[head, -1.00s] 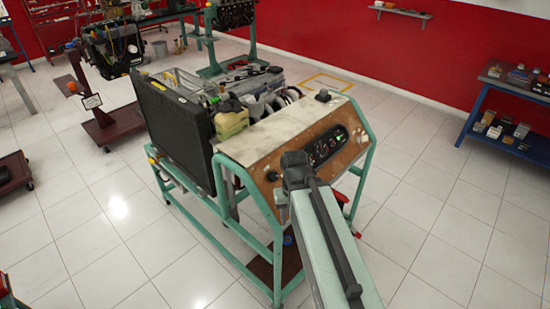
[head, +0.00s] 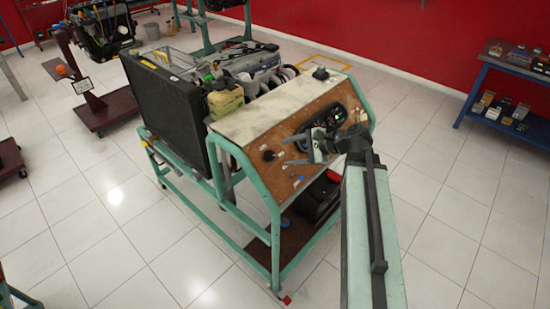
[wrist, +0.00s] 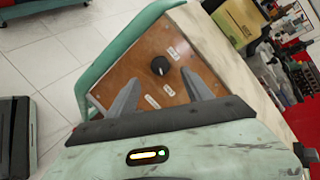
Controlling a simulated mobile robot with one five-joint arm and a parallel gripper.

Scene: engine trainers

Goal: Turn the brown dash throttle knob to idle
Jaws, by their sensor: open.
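The brown dash panel (head: 298,176) slopes on the front of the green-framed engine trainer. A round black knob (head: 268,155) sits on its left part. In the wrist view the knob (wrist: 160,66) has a light pointer mark and small white labels around it. My gripper (head: 293,150) is in front of the dash, to the right of the knob, with its fingers pointing left. In the wrist view my gripper (wrist: 158,84) is open and empty, its fingers spread either side of the line to the knob. The knob lies beyond the fingertips and looks untouched.
Gauges (head: 330,120) are partly hidden behind my gripper. The green frame tube (head: 255,180) borders the dash on the left. A black radiator (head: 165,110) stands at the trainer's left end. Bare tiled floor (head: 440,230) lies to the right, before a blue shelf (head: 510,100).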

